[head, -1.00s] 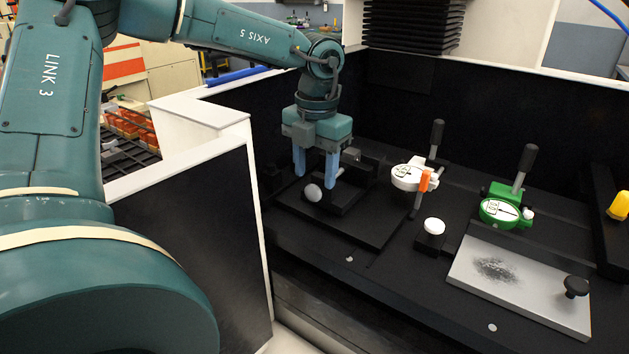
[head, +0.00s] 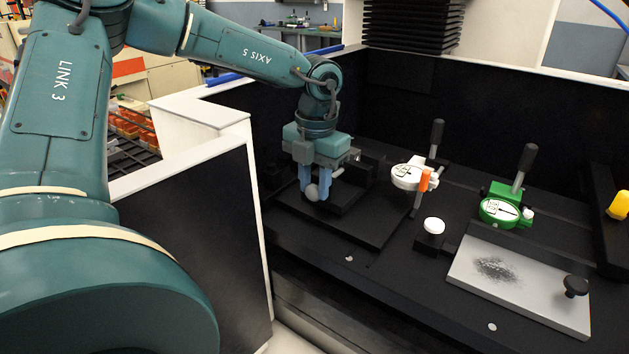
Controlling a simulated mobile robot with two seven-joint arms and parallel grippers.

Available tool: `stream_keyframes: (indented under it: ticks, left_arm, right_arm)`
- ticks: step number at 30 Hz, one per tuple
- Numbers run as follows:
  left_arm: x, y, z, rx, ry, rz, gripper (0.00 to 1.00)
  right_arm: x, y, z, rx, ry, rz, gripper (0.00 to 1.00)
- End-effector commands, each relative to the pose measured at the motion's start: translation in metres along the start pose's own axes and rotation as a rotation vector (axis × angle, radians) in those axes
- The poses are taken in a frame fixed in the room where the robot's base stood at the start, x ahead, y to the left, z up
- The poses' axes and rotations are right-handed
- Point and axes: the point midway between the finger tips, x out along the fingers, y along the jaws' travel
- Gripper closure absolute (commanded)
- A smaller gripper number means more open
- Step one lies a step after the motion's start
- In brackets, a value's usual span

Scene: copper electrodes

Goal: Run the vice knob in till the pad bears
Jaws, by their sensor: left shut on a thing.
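The vice knob (head: 312,192) is a small grey ball-like knob at the front of the dark vice (head: 348,197), left of the middle in the head view. My left gripper (head: 314,187) points down over it, and its blue fingers are shut on the knob. The pad cannot be told apart from the dark vice body and the fingers in front of it. My right gripper is not in view.
Right of the vice stand a white dial gauge (head: 406,176) with an orange part, a green dial gauge (head: 497,212) and a white-topped button (head: 434,226). A grey plate (head: 520,285) with a black knob lies at front right. Dark walls enclose the back and left.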

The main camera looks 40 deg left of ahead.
Motion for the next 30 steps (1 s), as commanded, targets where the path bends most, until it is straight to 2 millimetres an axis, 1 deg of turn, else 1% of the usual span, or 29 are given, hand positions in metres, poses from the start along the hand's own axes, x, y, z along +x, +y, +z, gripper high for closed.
stream_keyframes:
  ticks: [1, 4, 6, 10, 11, 12, 18, 22, 28, 29, 30]
  left_arm:
    - [0.0, 0.0, 0.0, 0.0, 0.0, 0.0, 0.87]
    - [0.0, 0.0, 0.0, 0.0, 0.0, 0.001, 0.95]
    - [0.0, 0.0, 0.0, 0.001, -0.001, 0.004, 0.95]
    - [0.005, -0.002, 0.001, 0.005, -0.001, 0.054, 0.95]
    - [0.006, -0.002, 0.001, 0.005, -0.001, 0.072, 0.95]
    - [0.006, -0.003, 0.001, 0.005, -0.002, 0.097, 0.95]
    - [0.003, -0.005, 0.001, 0.003, -0.003, 0.187, 0.95]
    - [0.001, -0.005, 0.0, 0.0, -0.001, 0.2, 0.95]
    - [0.0, -0.005, 0.0, 0.0, 0.0, 0.199, 0.95]
    - [0.0, -0.005, 0.0, 0.0, 0.0, 0.198, 0.71]
    - [0.0, -0.005, 0.0, 0.0, 0.0, 0.198, 0.68]
  right_arm:
    - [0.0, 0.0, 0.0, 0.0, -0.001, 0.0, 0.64]
    - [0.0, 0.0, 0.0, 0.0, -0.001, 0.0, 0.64]
    - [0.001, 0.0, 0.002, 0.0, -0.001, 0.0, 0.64]
    - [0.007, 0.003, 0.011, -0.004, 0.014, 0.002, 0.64]
    - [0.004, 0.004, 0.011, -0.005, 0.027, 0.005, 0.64]
    - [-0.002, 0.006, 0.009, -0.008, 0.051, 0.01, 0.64]
    - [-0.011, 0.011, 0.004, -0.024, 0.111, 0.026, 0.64]
    - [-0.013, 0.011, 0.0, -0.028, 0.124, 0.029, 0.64]
    - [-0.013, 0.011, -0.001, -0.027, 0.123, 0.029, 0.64]
    - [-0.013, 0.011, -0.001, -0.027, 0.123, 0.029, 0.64]
    - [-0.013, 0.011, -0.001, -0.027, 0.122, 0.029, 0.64]
